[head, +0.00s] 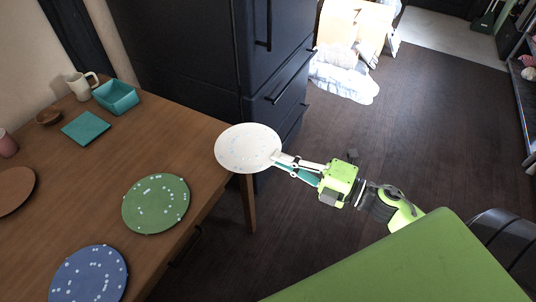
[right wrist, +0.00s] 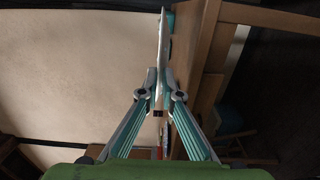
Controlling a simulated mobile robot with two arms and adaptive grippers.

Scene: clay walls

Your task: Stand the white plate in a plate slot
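The white plate (head: 248,148) is in my right gripper (head: 279,159), which is shut on its right rim in the head view. The plate is held out beyond the table's right end, and its speckled face shows. In the right wrist view the plate (right wrist: 163,45) is seen edge-on, pinched between the two fingertips of the right gripper (right wrist: 160,88). No plate slot can be made out in either view. My left gripper is not in view.
A wooden table (head: 150,150) holds a green plate (head: 156,203), a blue plate (head: 89,274), a brown plate (head: 12,190), a teal box (head: 116,96), a teal square (head: 85,128) and a mug (head: 80,85). A dark fridge (head: 185,50) stands behind; open floor lies right.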

